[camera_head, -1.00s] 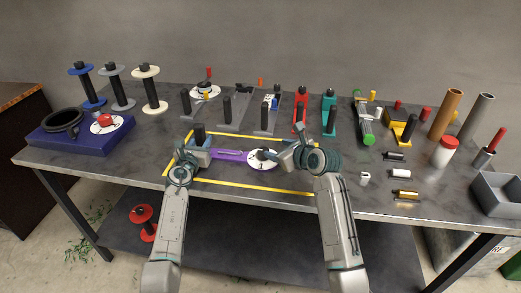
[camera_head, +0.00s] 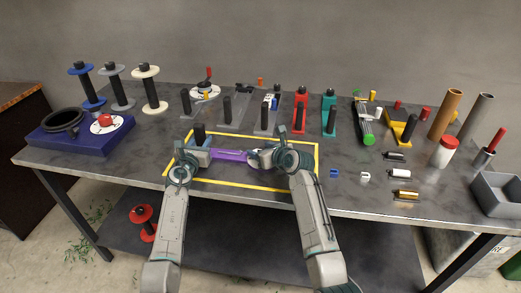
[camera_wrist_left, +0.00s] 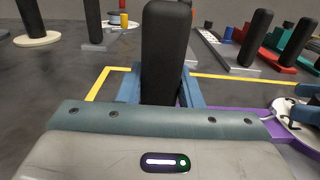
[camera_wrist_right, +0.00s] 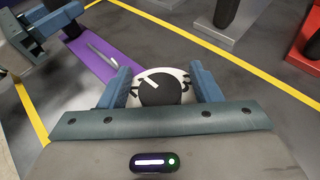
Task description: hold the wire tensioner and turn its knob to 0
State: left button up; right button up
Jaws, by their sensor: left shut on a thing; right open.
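The wire tensioner has a purple base (camera_head: 230,155) and stands inside the yellow outline. Its upright black handle (camera_wrist_left: 165,50) is at its left end; the handle also shows in the head view (camera_head: 199,131). My left gripper (camera_head: 203,145) is shut on the handle. At the other end is a white dial (camera_wrist_right: 184,76) with a round black knob (camera_wrist_right: 158,88). A white line on the knob points up and left in the right wrist view. My right gripper (camera_wrist_right: 163,90) is open, with one blue finger on each side of the knob. Its arm hides most of the dial in the head view.
Grey, red (camera_head: 300,112) and teal (camera_head: 329,113) handled tools stand behind the yellow outline (camera_head: 250,188). Small cylinders (camera_head: 405,194), a red-lidded jar (camera_head: 442,152) and a grey bin (camera_head: 498,193) are at the right.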

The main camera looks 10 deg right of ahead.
jog(key=shift+w+a+f, duration=0.15)
jog(key=shift+w, duration=0.2)
jog(key=shift+c, duration=0.2)
jog(key=c, duration=1)
jog(key=shift+o, duration=0.2)
jog(key=shift+n+y, duration=0.3)
